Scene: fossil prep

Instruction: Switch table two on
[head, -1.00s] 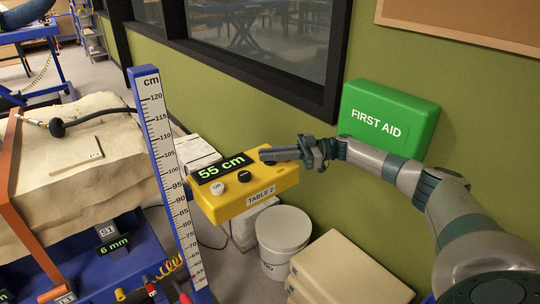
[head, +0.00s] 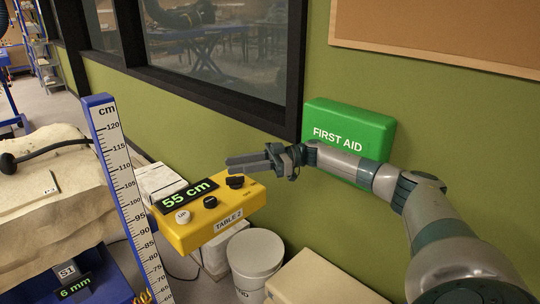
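The yellow control box (head: 190,237) labelled TABLE 2 stands to the right of the cm scale. Its lit display (head: 187,196) reads 55 cm in green. On its top are a white UP button (head: 183,217), a black button (head: 210,202) and a black knob (head: 235,182) at the far right end. My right gripper (head: 231,163) reaches in from the right, its fingertips just above the knob in the picture, with a strip of wall or box between. Its two fingers look close together; whether they are fully shut is unclear. My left gripper is out of view.
The blue cm scale post (head: 122,185) stands left of the box. A green first aid case (head: 350,130) hangs on the wall behind my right arm. A white bucket (head: 256,253) and a beige case (head: 320,280) stand below. A plaster-like block (head: 50,205) is at left.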

